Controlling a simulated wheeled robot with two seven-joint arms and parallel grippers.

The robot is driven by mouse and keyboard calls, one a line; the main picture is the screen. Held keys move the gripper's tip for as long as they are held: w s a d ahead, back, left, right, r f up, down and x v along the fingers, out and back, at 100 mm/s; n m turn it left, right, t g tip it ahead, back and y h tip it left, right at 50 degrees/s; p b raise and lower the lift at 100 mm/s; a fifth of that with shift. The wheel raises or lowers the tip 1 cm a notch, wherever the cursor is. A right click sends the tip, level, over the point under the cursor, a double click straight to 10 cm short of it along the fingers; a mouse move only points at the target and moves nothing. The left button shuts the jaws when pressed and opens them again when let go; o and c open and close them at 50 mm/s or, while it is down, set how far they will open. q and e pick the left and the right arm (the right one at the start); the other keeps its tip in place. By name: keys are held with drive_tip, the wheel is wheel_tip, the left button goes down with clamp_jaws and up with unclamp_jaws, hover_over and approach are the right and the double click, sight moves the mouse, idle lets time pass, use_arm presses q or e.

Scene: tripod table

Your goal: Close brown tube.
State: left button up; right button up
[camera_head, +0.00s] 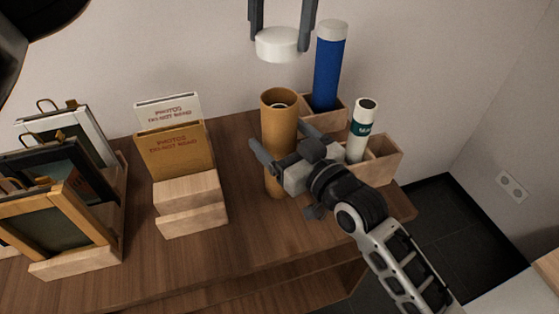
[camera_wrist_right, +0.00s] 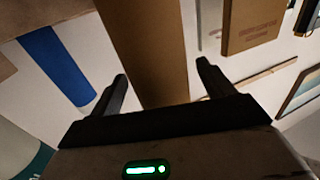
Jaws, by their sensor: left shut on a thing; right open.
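The brown tube (camera_head: 278,122) stands upright on the wooden table, its open top showing a pale inner ring. It also shows in the right wrist view (camera_wrist_right: 148,50), between and beyond the two fingers. My left gripper (camera_head: 281,28) is shut on a white cap (camera_head: 277,46) and holds it above the tube's open top, clearly apart from it. My right gripper (camera_head: 284,148) is open at the tube's body, with a finger on either side in the picture. I cannot tell whether the fingers touch it. The tube's lower right side is partly hidden by my right gripper.
A blue tube (camera_head: 328,70) with a whitish cap and a white tube (camera_head: 360,132) with a dark green band stand in wooden holders (camera_head: 386,162) on the right. A photo box (camera_head: 175,150) in a wooden stand and several frames (camera_head: 60,215) occupy the left. The table front (camera_head: 215,262) is clear.

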sight(280, 58)
drive_tip(key=shift+x, duration=1.45)
drive_tip(key=c, duration=1.5)
use_arm(q)
drive_tip(key=shift+f, duration=2.45)
drive_tip(key=shift+f, duration=0.9)
drive_tip(key=shift+f, duration=0.6)
drive_tip(key=o, duration=1)
